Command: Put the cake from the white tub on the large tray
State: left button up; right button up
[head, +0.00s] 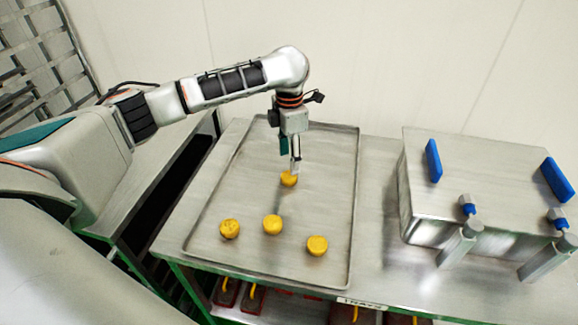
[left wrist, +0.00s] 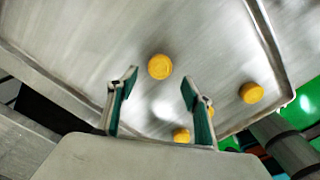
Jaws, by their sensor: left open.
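Several round yellow cakes lie on the large metal tray (head: 335,190). One cake (head: 288,179) is just below my left gripper (head: 294,166) in the head view; others are the middle cake (head: 272,224), the left cake (head: 229,229) and the right cake (head: 317,245). In the left wrist view my left gripper (left wrist: 160,82) has its fingers apart with nothing held between them. One cake (left wrist: 160,67) shows past the fingertips, and another is partly hidden behind the right finger. The white tub is not in view. My right gripper is not in view.
A metal machine or box with blue handles (head: 433,160) stands on the table right of the tray. Red trays (head: 250,297) sit on a shelf below. A metal rack (head: 40,60) is at the far left. The tray's back and right parts are clear.

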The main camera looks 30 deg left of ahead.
aim_at(289, 175)
pick_arm(q)
notch_tip(289, 175, up, 6)
jog(key=shift+f+p, duration=0.1)
jog(key=shift+p, duration=0.35)
